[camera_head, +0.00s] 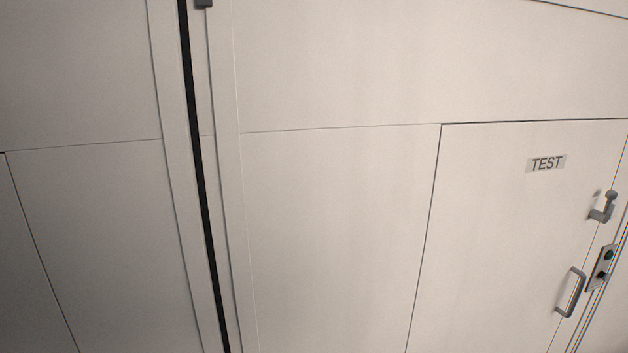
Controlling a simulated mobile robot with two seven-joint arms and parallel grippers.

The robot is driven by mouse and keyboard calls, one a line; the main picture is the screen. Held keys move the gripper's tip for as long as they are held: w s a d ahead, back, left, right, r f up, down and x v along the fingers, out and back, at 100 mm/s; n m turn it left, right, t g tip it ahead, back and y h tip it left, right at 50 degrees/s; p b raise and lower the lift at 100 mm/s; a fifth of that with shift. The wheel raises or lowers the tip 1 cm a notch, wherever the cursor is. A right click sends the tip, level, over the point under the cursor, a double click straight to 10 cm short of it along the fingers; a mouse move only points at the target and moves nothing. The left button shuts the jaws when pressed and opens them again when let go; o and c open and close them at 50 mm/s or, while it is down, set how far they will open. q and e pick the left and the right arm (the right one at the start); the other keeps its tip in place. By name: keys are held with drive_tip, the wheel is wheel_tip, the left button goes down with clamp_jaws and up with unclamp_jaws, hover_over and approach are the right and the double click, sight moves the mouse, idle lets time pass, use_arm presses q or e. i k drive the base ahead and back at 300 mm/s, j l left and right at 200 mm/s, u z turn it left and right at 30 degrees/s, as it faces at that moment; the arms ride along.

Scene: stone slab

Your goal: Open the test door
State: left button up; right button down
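The test door (490,230) is a pale panel at the right of the head view, with a grey "TEST" label (546,163) near its top. It looks shut, flush with the wall around it. A metal pull handle (571,292) is near its lower right. A grey latch or lever (603,208) is higher up at the right edge. A small metal plate with a green spot and a dark knob (601,268) sits right of the handle. The door's bottom is out of frame. Neither of my grippers is in view.
A pale wall (330,220) of flat panels fills the rest of the view. A vertical strip with a dark gap (199,170) runs down left of the middle, with a small dark fitting (203,3) at its top. No loose objects show; the floor is out of view.

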sight(510, 233)
drive_tip(key=i+l+u, duration=0.1)
drive_tip(key=l, duration=0.25)
drive_tip(key=i+l, duration=0.1)
drive_tip(key=l, duration=0.25)
drive_tip(key=i+l+u, duration=0.15)
drive_tip(key=l, duration=0.2)
drive_tip(key=l+u, duration=0.15)
drive_tip(key=l, duration=0.4)
drive_tip(key=l+u, duration=0.15)
drive_tip(key=l, duration=0.4)
drive_tip(key=l+u, duration=0.15)
drive_tip(key=l, duration=0.35)
drive_tip(key=k+l+u, duration=0.15)
drive_tip(key=l, duration=0.4)
drive_tip(key=l+u, duration=0.2)
drive_tip(key=l, duration=0.35)
drive_tip(key=k+l+u, duration=0.15)
drive_tip(key=l, duration=0.35)
drive_tip(key=k+l+u, duration=0.15)
drive_tip(key=l, duration=0.35)
drive_tip(key=k+l+u, duration=0.15)
drive_tip(key=l, duration=0.3)
